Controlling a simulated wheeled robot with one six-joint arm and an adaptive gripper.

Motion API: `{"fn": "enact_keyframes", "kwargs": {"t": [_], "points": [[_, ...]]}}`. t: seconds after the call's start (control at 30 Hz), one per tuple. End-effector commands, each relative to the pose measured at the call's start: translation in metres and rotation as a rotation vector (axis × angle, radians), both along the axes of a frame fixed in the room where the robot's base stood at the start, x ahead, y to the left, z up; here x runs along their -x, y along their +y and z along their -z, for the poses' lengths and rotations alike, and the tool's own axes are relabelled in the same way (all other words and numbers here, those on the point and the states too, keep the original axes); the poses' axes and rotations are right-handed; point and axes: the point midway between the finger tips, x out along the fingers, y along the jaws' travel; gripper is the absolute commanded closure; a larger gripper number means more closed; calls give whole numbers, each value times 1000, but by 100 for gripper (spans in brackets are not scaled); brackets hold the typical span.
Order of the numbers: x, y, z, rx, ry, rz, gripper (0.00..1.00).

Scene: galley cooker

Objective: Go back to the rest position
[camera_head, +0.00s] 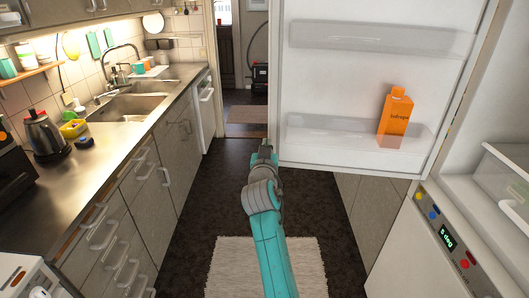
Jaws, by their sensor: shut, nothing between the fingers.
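My gripper (266,147) is at the far end of my teal and grey arm, which reaches forward over the dark floor in the middle of the view. Its fingers are small and dark here; they are shut and hold nothing. The gripper is just left of the lower left corner of the open fridge door (366,88). I cannot tell whether it touches the door.
An orange carton (396,117) stands in the lower door shelf (320,131). A control panel (448,238) is at the right. The counter (115,146) with sink (135,107) and kettle (45,134) runs along the left. The floor (205,200) between is free, with a rug (225,265).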

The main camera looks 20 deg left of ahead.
Motion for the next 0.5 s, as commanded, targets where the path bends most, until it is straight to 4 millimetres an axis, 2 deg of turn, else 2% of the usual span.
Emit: {"fn": "enact_keyframes", "kwargs": {"t": [0.1, 0.33, 0.43, 0.5], "points": [[17, -2, 1, 0, 0, -1, 100], [33, -6, 5, 2, 1, 0, 100], [39, -17, 23, 12, 10, 0, 100], [46, -29, 45, 20, 18, -2, 100]]}}
